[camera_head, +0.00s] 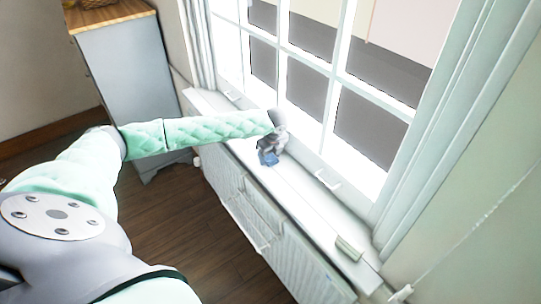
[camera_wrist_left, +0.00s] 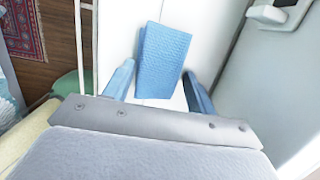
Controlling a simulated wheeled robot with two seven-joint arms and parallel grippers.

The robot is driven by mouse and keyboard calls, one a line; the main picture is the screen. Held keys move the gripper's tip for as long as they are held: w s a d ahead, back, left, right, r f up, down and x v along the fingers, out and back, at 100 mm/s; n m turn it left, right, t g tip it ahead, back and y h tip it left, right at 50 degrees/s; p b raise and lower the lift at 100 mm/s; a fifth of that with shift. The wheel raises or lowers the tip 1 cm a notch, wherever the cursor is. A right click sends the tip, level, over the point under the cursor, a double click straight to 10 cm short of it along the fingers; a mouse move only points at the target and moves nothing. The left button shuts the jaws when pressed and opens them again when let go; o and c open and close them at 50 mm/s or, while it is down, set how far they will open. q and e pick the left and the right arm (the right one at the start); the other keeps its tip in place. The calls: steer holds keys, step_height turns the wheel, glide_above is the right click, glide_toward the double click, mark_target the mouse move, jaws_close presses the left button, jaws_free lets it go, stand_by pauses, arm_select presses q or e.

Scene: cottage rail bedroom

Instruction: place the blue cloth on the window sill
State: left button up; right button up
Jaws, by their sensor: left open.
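The blue cloth (camera_wrist_left: 162,60) lies folded on the white window sill (camera_wrist_left: 118,30) in the left wrist view. In the head view only a small part of the cloth (camera_head: 268,158) shows below my left gripper (camera_head: 272,148), on the sill (camera_head: 305,190). In the left wrist view the two blue fingers of my left gripper (camera_wrist_left: 160,92) are spread apart, with the near end of the cloth between them. Whether the fingers touch the cloth cannot be told. My right gripper is not in view.
The window (camera_head: 320,80) rises right behind the sill, with a handle (camera_head: 328,180) near its lower frame. A small light object (camera_head: 349,248) sits at the sill's near end. A radiator (camera_head: 245,205) is below the sill. A grey cabinet (camera_head: 125,75) stands at the back left.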

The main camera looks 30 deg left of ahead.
mark_target(272, 159)
arm_select(q)
steer(key=shift+s+d+f, duration=0.1)
steer(key=shift+s+f, duration=0.4)
steer(key=shift+f, duration=0.35)
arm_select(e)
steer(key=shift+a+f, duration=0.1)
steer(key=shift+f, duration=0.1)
arm_select(q)
steer(key=shift+w+r+b, duration=0.1)
steer(key=shift+r+b, duration=0.35)
steer(key=shift+r, duration=0.05)
step_height(272, 159, up, 3)
steer(key=shift+r+b, duration=0.1)
steer(key=shift+b, duration=0.55)
step_height(272, 159, up, 9)
steer(key=d+b, duration=0.1)
steer(key=b, duration=0.1)
steer(key=shift+s+d+r+b, duration=0.2)
steer(key=shift+d+b, duration=0.1)
steer(key=shift+b, duration=0.05)
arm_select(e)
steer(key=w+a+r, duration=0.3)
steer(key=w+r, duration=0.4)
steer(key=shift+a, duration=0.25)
arm_select(q)
steer(key=shift+f, duration=0.1)
